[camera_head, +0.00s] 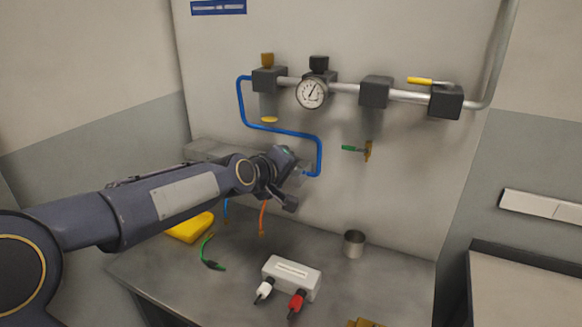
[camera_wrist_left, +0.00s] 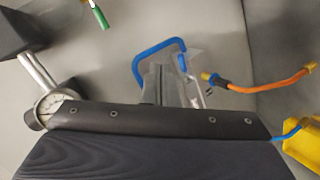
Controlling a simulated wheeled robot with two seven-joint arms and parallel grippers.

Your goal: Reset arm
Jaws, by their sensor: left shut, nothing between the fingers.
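My left arm (camera_head: 170,200) reaches in from the left across the bench. My left gripper (camera_head: 298,168) is in front of the wall panel, close to the lower end of the blue hose (camera_head: 320,155); I cannot tell whether it touches it. The gripper is shut with nothing in it, and its fingertips are hard to make out. In the left wrist view a dark part of my arm fills the bottom, and the blue hose (camera_wrist_left: 150,48) shows beyond it. My right gripper is not in view.
The wall pipe carries a gauge (camera_head: 312,93) and a yellow-handled valve (camera_head: 430,82). A green-handled tap (camera_head: 354,149) is lower. On the bench (camera_head: 225,290) are a white box (camera_head: 292,272) with two plugs, a metal cup (camera_head: 354,243), a yellow item (camera_head: 190,228) and a green cable (camera_head: 207,253).

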